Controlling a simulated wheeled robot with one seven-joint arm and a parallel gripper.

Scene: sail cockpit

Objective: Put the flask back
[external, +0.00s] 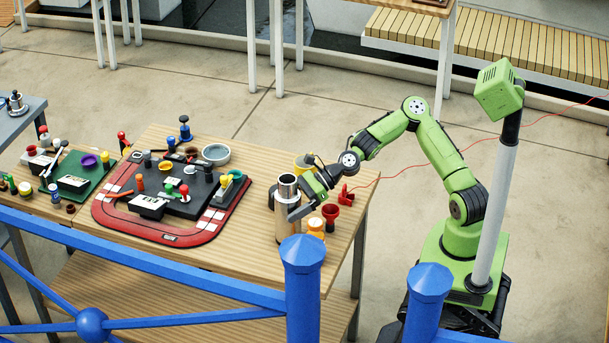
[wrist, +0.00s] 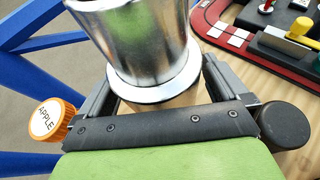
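The flask (external: 287,208) is a tall cylinder with a silver metal top and a tan body. It stands upright at the front right of the wooden table in the external view. In the wrist view its silver top and flared collar (wrist: 145,45) fill the upper middle. My gripper (external: 296,208) reaches it from the right. Its two fingers (wrist: 160,82) lie on either side of the flask, close under the collar. I cannot tell whether they press on it. The flask's base is hidden in the wrist view.
An orange-lidded jar marked APPLE (wrist: 52,118) and a dark cap (wrist: 285,126) flank my gripper. A red-edged track tray (external: 168,238) with several small items lies left. Blue railing (external: 303,275) runs in front.

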